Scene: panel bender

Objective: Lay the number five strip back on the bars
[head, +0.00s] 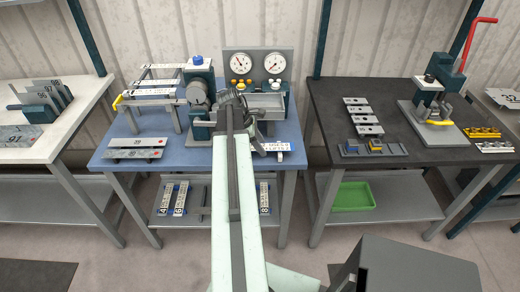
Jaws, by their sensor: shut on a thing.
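My gripper (257,142) is mostly hidden behind my own pale arm, over the front of the blue bench. It is shut on a white strip (275,147), whose right part shows just right of the arm. The number on this strip is too small to read. Two pale bars (160,70) stand raised at the back left of the bench, with a white strip (150,92) lying in front. White strips marked 4 (164,212), 6 (180,205) and 8 (264,200) are on the lower shelf.
A machine with a dark roller (197,92) and two gauges (257,64) stand at the bench's back. A dark table (400,95) with several plates is at right, a white table (30,150) at left.

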